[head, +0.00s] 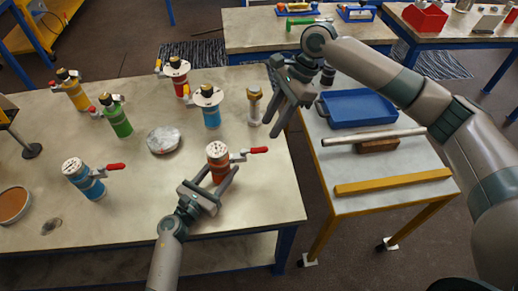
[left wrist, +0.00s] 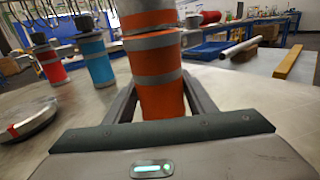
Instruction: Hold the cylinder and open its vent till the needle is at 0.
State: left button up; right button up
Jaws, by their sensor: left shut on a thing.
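The orange cylinder (head: 219,166) stands upright on the table, near its right front part. A pale round dial (head: 217,149) is on its top; its needle is too small to read. A vent lever with a red handle (head: 257,150) sticks out to the right. My left gripper (head: 220,180) is shut around the lower body. In the left wrist view the orange body with grey bands (left wrist: 157,65) stands between the fingers, and its top is cut off. My right gripper (head: 272,124) is open and empty, above and to the right of the red handle.
A blue cylinder with a red lever (head: 88,182) stands at left. Other green, yellow, red and blue cylinders stand farther back. A grey round disc (head: 163,140) lies mid-table. A side table at right holds a blue tray (head: 357,107) and bars.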

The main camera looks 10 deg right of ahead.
jog(key=f+g+y, duration=0.1)
jog(key=y, duration=0.1)
jog(key=m+t+y, duration=0.2)
jog(key=m+y, duration=0.3)
jog(key=y, duration=0.6)
send_near(260, 151)
jog(key=shift+w+d+f, duration=0.2)
jog(key=shift+d+f, duration=0.1)
jog(key=shift+d, duration=0.25)
jog(key=shift+w+d+f, duration=0.2)
jog(key=shift+d+f, duration=0.05)
jog(key=shift+d, duration=0.3)
jog(key=shift+a, duration=0.15)
jog(key=a, duration=1.1)
jog(key=shift+s+a, duration=0.1)
jog(key=shift+a, duration=0.25)
grip_shut()
